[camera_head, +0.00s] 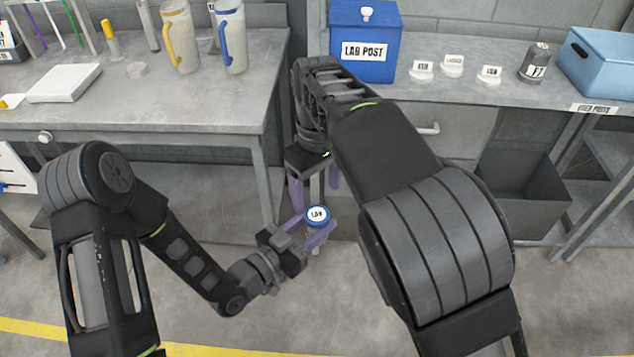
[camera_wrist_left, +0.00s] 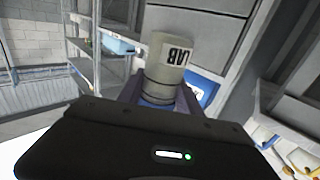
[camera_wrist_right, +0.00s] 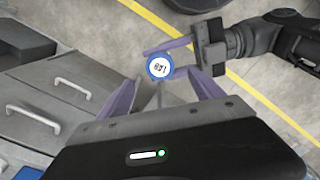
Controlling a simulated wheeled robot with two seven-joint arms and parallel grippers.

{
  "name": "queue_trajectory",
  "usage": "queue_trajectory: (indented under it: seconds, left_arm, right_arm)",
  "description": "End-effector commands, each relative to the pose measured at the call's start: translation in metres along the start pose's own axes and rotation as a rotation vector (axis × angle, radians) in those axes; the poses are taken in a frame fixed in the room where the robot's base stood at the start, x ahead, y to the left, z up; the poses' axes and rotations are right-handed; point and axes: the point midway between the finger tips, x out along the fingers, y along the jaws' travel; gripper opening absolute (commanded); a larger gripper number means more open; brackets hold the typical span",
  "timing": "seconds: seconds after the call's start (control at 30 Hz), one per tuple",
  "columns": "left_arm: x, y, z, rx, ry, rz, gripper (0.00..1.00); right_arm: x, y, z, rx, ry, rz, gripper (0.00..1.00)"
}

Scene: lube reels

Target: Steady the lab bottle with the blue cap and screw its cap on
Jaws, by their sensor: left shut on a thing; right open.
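The lab bottle (camera_wrist_left: 168,62) is beige-grey with a LAB label that reads upside down in the left wrist view. Its blue cap (camera_head: 317,214) has a white LAB disc and faces up in the head view. The cap sits at the bottle's top; how tightly cannot be told. My left gripper (camera_head: 316,232) is shut around the bottle and holds it in the air in front of the benches. My right gripper (camera_head: 315,186) is open and empty above the cap. In the right wrist view the cap (camera_wrist_right: 159,67) shows between and beyond its open fingers (camera_wrist_right: 162,78), apart from them.
A bench (camera_head: 215,105) with two jugs (camera_head: 180,38) stands at left. At right a counter (camera_head: 460,92) carries a blue LAB POST box (camera_head: 365,48), small labelled pieces, a dark weight (camera_head: 536,62) and a light-blue bin (camera_head: 600,65). A dark open bin (camera_head: 522,190) stands below.

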Motion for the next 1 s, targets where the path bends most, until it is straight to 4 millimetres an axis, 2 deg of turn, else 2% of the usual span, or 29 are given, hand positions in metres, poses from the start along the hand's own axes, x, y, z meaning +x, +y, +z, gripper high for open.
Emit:
queue_trajectory:
  seconds: [0.3, 0.43, 0.8, 1.0]
  left_arm:
    - [0.0, 0.0, 0.0, 0.0, 0.001, 0.0, 0.0]
    - [0.0, 0.0, 0.0, 0.0, 0.001, 0.0, 0.0]
    - [0.0, 0.0, 0.0, 0.0, 0.001, 0.0, 0.0]
    - [0.0, 0.0, 0.0, 0.0, 0.001, 0.0, 0.0]
  right_arm:
    - [0.046, 0.0, 0.001, 0.001, -0.004, 0.002, 0.76]
    - [0.058, 0.0, 0.001, 0.0, -0.003, 0.001, 0.76]
    - [0.064, 0.0, 0.0, 0.001, 0.0, 0.001, 0.76]
    - [0.063, 0.0, 0.0, 0.001, 0.0, 0.001, 0.6]
